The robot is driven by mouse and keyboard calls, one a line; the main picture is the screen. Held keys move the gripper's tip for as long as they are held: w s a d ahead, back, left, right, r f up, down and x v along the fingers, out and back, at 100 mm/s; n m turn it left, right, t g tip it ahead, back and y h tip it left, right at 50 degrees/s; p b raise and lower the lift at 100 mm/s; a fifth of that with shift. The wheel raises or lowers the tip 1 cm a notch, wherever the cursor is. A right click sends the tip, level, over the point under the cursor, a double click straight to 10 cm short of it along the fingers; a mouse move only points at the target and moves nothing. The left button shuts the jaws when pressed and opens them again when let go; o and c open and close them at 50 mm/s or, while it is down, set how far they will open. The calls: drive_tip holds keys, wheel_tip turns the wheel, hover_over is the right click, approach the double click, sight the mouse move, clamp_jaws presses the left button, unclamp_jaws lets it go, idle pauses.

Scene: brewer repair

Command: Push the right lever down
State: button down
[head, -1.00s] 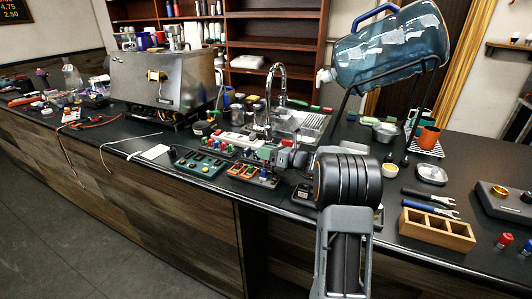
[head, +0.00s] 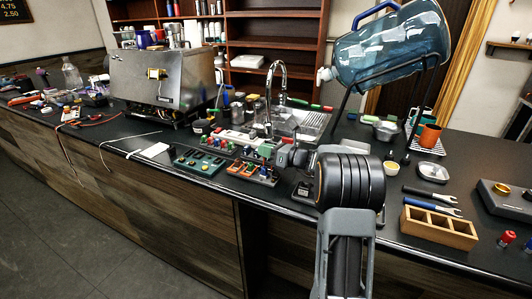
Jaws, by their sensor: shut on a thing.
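My gripper (head: 268,151) is at the right back part of the dark panel, low over the counter. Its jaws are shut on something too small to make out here. My own wrist and forearm stand to the right and in front, hiding the counter behind them. I cannot tell the right lever apart from the other small parts, nor whether it is up or down.
A steel brewer (head: 163,80) stands at the back left. A tap (head: 270,90) rises behind the panels. A blue water bottle (head: 390,50) tilts on a rack at the right. A wooden box (head: 438,228) and blue-handled tool (head: 432,209) lie right of my arm.

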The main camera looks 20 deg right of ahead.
drive_tip(key=n+b, duration=0.1)
drive_tip(key=b, duration=0.1)
drive_tip(key=s+a+n+b, duration=0.1)
drive_tip(key=n+b, duration=0.1)
drive_tip(key=s+a+n+b, duration=0.1)
drive_tip(key=n+b, duration=0.1)
drive_tip(key=shift+a+f, duration=0.1)
drive_tip(key=shift+f, duration=0.15)
drive_tip(key=n+b, duration=0.1)
drive_tip(key=b, duration=0.1)
drive_tip(key=s+a+n+b, duration=0.1)
drive_tip(key=n+b, duration=0.2)
drive_tip(key=b, duration=0.1)
drive_tip(key=shift+s+a+f+n, duration=0.2)
drive_tip(key=shift+s+a+n, duration=0.05)
drive_tip(key=shift+a+n, duration=0.1)
